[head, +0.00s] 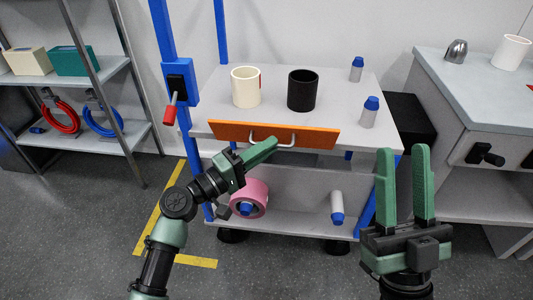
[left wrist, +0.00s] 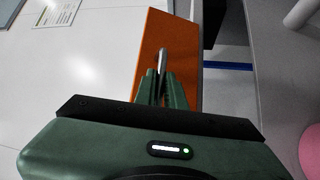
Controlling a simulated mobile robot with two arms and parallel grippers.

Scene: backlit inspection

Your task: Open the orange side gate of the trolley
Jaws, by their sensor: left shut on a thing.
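The orange side gate (head: 230,132) runs along the front edge of the trolley's top shelf (head: 330,105). I cannot tell whether it leans outward. A pale bar handle (head: 287,139) sits on its outer face. My left gripper (head: 268,147) reaches in from the left and is shut on the handle's left part. In the left wrist view the closed fingers (left wrist: 162,85) meet the handle (left wrist: 163,60) in front of the gate (left wrist: 153,35). My right gripper (head: 404,160) is open and empty, right of the trolley. A red-handled lever (head: 170,110) sits on the blue left post.
On the top shelf stand a cream mug (head: 245,88), a black mug (head: 302,92) and two blue-capped bottles (head: 369,112). The lower shelf holds a pink roll (head: 257,192) and another bottle (head: 337,206). A workbench (head: 465,95) stands right, a rack (head: 75,80) left.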

